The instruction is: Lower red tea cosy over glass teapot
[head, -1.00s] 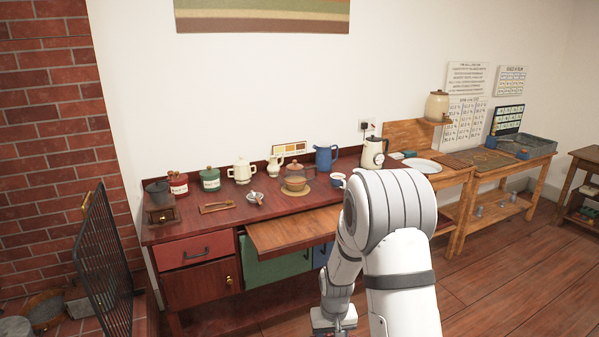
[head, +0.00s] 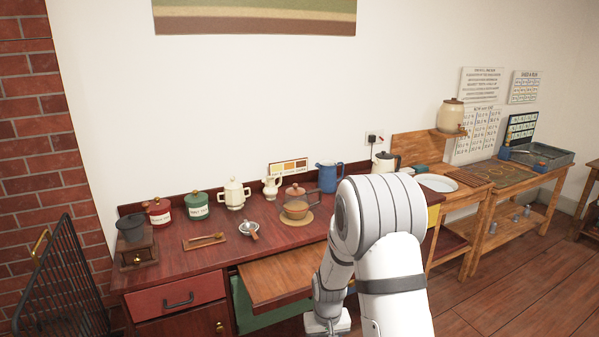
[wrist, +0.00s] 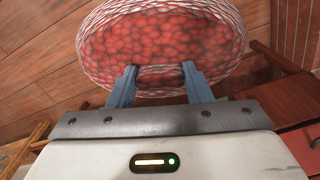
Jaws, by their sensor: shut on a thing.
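The red tea cosy (wrist: 160,45) fills the top middle of the wrist view, knitted-looking in red with a pale rim. My gripper (wrist: 160,82) is shut on it at its near edge, one blue-grey finger on each side. In the head view my gripper is only partly seen at the bottom edge, and the cosy is out of that frame. The glass teapot (head: 296,208) has an amber body and a brownish lid. It stands upright and uncovered on a round tan mat (head: 296,220) on the dark red counter, beyond my arm and to its left.
Around the teapot are a small strainer (head: 249,229), a cream jug (head: 272,187), a blue jug (head: 329,177) and a green canister (head: 198,205). A wooden board (head: 275,278) sticks out from the counter front. A black fire screen (head: 62,285) stands at left.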

